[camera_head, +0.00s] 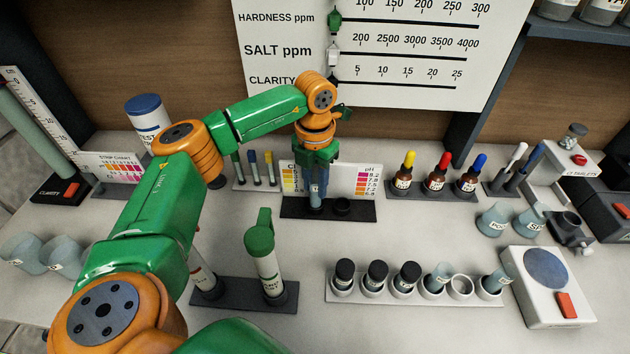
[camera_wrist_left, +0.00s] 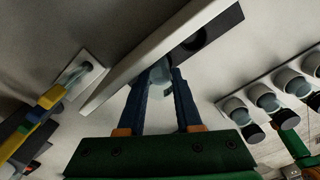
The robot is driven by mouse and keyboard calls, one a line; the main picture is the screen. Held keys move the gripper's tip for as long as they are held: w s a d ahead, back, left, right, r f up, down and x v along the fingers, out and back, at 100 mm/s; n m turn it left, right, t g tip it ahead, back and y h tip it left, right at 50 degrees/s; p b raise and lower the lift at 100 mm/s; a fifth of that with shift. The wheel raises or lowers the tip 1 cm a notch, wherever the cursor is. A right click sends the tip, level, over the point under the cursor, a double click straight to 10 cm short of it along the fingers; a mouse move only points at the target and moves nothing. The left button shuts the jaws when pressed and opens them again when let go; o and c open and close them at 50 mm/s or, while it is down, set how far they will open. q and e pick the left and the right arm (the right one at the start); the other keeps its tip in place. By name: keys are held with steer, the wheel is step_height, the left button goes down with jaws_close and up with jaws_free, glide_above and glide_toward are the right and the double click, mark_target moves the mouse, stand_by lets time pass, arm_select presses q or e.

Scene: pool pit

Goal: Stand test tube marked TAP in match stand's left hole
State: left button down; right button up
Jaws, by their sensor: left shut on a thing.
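My left gripper (camera_head: 316,186) reaches down from above, shut on a small pale, blue-grey test tube (camera_head: 316,194). In the left wrist view the tube (camera_wrist_left: 162,74) shows between the dark blue fingers of the gripper (camera_wrist_left: 160,88). I cannot read its marking. The match stand (camera_head: 362,211) has a dark base and a white colour chart board behind. The tube is upright over the left hole's place, and I cannot tell if its lower end is inside. The stand's right hole (camera_head: 342,205) is empty. In the left wrist view the base (camera_wrist_left: 222,24) lies just beyond the fingers. My right gripper is out of view.
Dropper bottles (camera_head: 437,177) stand right of the match stand. A rack (camera_head: 410,291) with several dark-capped vials and cups is in front. A green-capped bottle (camera_head: 263,255) stands front left. A small rack (camera_head: 257,184) with coloured-top sticks is close on the left. Bare counter lies between.

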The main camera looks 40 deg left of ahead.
arm_select(q)
steer(key=shift+f, duration=0.35)
stand_by(0.6)
steer(key=c, duration=0.5)
jaws_free()
step_height(320, 180, up, 7)
steer(key=p, duration=0.5)
steer(key=shift+p, duration=0.4)
